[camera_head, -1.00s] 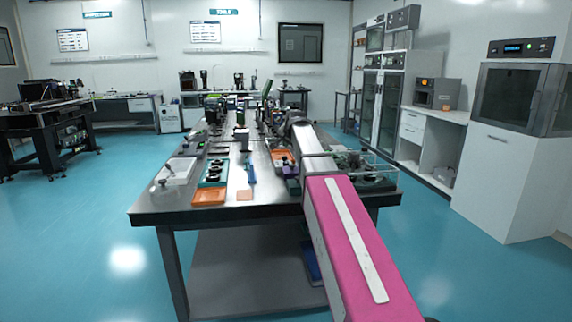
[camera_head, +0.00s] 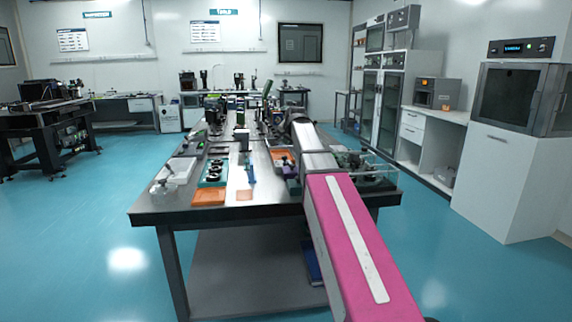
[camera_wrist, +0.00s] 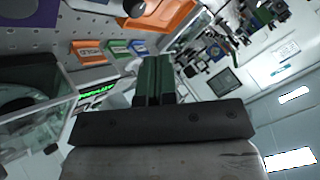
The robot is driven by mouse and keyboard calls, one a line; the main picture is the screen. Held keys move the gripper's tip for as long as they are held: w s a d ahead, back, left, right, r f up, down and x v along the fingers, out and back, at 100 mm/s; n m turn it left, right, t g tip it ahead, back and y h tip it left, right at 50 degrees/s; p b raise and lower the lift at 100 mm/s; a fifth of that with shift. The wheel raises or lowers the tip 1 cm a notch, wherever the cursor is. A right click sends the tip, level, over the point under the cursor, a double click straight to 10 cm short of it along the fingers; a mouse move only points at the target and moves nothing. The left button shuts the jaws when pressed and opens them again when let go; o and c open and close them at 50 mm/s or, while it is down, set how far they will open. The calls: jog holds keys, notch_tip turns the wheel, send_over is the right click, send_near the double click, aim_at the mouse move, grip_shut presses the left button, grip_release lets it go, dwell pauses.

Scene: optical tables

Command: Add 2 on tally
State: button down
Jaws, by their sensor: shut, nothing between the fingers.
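My gripper (camera_wrist: 153,82) shows in the wrist view with its two dark green fingers together, holding nothing. I cannot make out a tally counter for certain. A small device with lit green characters (camera_wrist: 97,92) sits left of the fingers, partly behind a clear case. Small orange (camera_wrist: 88,50), green (camera_wrist: 117,46) and blue (camera_wrist: 138,46) pieces lie in a row beyond the fingertips, apart from them. In the head view my arm reaches over the table (camera_head: 270,200), and I cannot clearly make out my gripper there.
In the head view, an orange tray (camera_head: 209,196), a teal tray (camera_head: 213,172) and a white box (camera_head: 178,170) stand at the table's left front. The floor around is free.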

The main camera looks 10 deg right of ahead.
aim_at(286, 163)
notch_tip(286, 163, up, 2)
jog(key=shift+r, duration=0.2)
jog(key=shift+f, duration=0.1)
jog(key=shift+f, duration=4.35)
jog(key=shift+f, duration=0.1)
jog(key=shift+f, duration=0.3)
jog(key=shift+f, duration=0.4)
jog(key=shift+r, duration=0.8)
